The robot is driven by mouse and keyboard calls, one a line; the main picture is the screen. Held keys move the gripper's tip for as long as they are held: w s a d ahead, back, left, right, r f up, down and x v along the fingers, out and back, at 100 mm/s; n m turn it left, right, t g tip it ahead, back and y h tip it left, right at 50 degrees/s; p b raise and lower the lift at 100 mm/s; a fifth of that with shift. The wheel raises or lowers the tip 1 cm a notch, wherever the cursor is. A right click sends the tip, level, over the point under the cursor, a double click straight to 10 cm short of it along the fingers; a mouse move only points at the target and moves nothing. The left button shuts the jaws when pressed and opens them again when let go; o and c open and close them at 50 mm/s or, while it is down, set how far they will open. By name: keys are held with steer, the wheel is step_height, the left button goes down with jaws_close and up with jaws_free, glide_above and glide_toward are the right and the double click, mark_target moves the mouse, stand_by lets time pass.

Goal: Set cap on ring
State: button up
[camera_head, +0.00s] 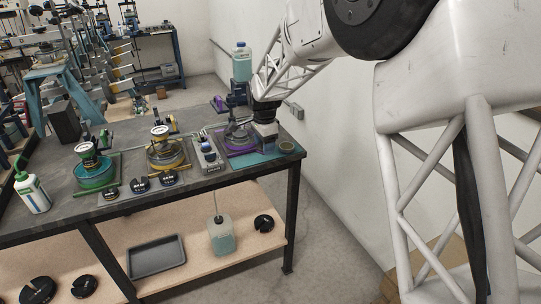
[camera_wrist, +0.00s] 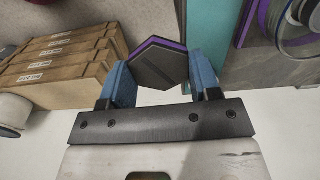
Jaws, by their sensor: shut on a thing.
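My gripper (camera_wrist: 161,76) is shut on a dark hexagonal cap (camera_wrist: 158,62) with a purple edge, held between its two blue fingers in the wrist view. In the head view my gripper (camera_head: 265,138) is over the right end of the workbench, just right of the purple frame (camera_head: 238,138); the cap cannot be made out there. The purple frame carries a round, ring-like part, which shows in part at the top right of the wrist view (camera_wrist: 300,25), apart from the cap. I cannot tell for sure whether that part is the task's ring.
A yellow frame (camera_head: 166,152) and a green frame (camera_head: 94,170) stand farther left on the workbench (camera_head: 60,214). A grey box with knobs (camera_head: 208,156) stands left of my gripper. A white bottle (camera_head: 32,190) is far left.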

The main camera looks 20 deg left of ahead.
step_height(320, 180, up, 6)
steer(key=f, duration=0.1)
glide_above(240, 133)
steer(key=shift+r, duration=0.25)
steer(key=shift+f, duration=0.25)
stand_by(0.5)
steer(key=shift+f, duration=3.65)
steer(key=shift+f, duration=0.25)
